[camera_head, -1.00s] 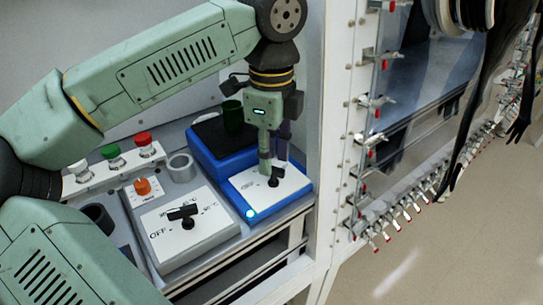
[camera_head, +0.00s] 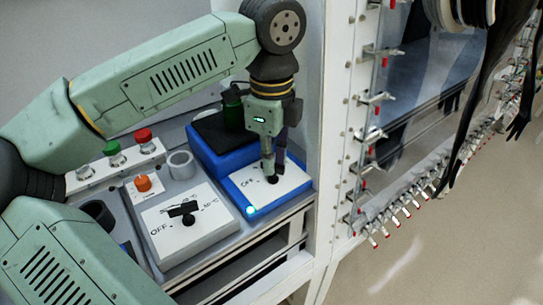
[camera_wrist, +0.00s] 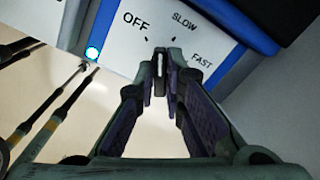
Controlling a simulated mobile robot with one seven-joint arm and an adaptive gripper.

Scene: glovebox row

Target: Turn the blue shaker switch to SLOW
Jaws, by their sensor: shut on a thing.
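The blue shaker (camera_head: 288,202) stands at the right end of the bench, with a white switch panel (camera_head: 292,180) on its front. My gripper (camera_head: 272,167) points down at the panel, its fingers shut on the small black switch (camera_head: 272,180). In the wrist view, my fingertips (camera_wrist: 160,66) close around the switch knob (camera_wrist: 160,58), mostly hidden between them. The labels OFF, SLOW and FAST show around it, OFF on the left, SLOW above and FAST on the right. The fingers hide which mark the knob points to. A cyan light (camera_wrist: 92,53) glows on the panel's corner.
Left of the shaker is a white-topped unit with a black knob (camera_head: 187,213) and an OFF label. Behind it are an orange knob (camera_head: 143,184), a grey ring (camera_head: 180,165) and red and green buttons. A white frame post (camera_head: 330,130) rises close on the right.

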